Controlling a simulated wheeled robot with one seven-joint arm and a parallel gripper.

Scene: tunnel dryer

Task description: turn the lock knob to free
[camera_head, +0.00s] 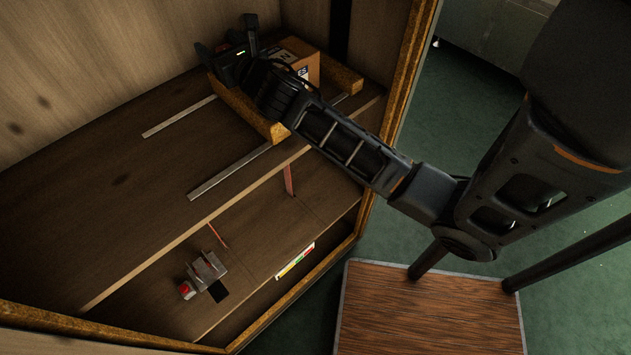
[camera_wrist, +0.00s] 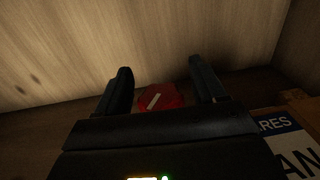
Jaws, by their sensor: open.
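The lock knob (camera_wrist: 158,97) shows in the wrist view as a red part with a white line slanting up to the right. It lies between my gripper's two fingers as seen from the wrist, partly hidden below by the gripper body. My gripper (camera_wrist: 160,68) is open, with one dark finger on each side of the knob. I cannot tell how far the fingertips are from it, and I see no contact. In the head view my gripper (camera_head: 224,34) is at the back of the wooden cabinet, above the wooden tray (camera_head: 240,104); the knob is hidden there.
A cardboard box (camera_head: 304,68) stands close beside my gripper. A blue and white label (camera_wrist: 288,137) is at the right in the wrist view. Metal rails (camera_head: 180,117) run across the floor. A metal bracket (camera_head: 207,270) and a small red part (camera_head: 186,290) are at the front.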

